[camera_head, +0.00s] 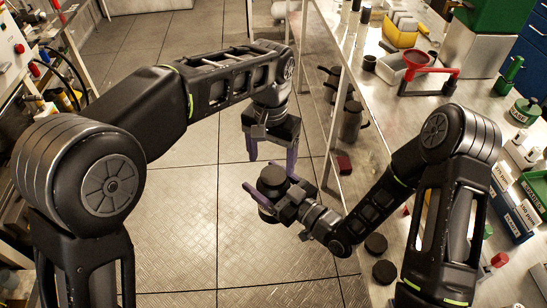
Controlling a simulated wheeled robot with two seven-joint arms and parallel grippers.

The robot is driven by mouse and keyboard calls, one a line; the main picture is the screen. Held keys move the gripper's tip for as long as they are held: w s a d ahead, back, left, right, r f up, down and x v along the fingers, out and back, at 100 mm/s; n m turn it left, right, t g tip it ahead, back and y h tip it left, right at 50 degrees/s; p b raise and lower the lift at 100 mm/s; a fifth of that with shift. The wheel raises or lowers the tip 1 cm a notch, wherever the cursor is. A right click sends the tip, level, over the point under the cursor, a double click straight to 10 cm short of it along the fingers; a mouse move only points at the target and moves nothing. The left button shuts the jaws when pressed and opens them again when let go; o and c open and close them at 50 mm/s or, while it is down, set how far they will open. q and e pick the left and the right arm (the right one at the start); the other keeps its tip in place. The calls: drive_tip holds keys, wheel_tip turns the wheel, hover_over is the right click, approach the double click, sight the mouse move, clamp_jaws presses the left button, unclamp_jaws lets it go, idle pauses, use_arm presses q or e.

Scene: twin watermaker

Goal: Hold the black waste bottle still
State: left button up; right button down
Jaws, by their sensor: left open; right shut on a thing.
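The black waste bottle (272,181) is a dark round-topped bottle near the middle of the head view, out over the floor just left of the bench edge. My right gripper (266,193) is shut on it, with purple fingers on either side of its body. My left gripper (272,150) is above and slightly behind the bottle, open and empty, with purple fingers pointing down. The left fingertips are close to the bottle's top; I cannot tell whether they touch it. The bottle's lower part is partly hidden by the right gripper.
The metal bench (400,140) runs along the right. It carries a red-handled tool with a funnel (417,60), a yellow container (400,32), green bottles (524,110) and black round lids (376,243). Dark canisters (350,122) stand on the shelf below. The tiled floor (190,230) is clear.

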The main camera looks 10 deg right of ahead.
sight(273, 174)
use_arm(q)
drive_tip(key=shift+w+r, duration=0.2)
drive_tip(key=shift+r, duration=0.05)
drive_tip(key=r, duration=0.1)
drive_tip(key=r+n, duration=0.1)
drive_tip(key=r, duration=0.1)
drive_tip(key=shift+s+d+r, duration=0.1)
drive_tip(key=shift+s+d, duration=0.2)
drive_tip(key=shift+d, duration=0.1)
drive_tip(key=shift+a+n, duration=0.2)
drive_tip(key=shift+n, duration=0.3)
drive_tip(key=shift+f, duration=4.1)
drive_tip(key=shift+c, duration=0.2)
drive_tip(key=c, duration=1.4)
drive_tip(key=shift+c, duration=0.2)
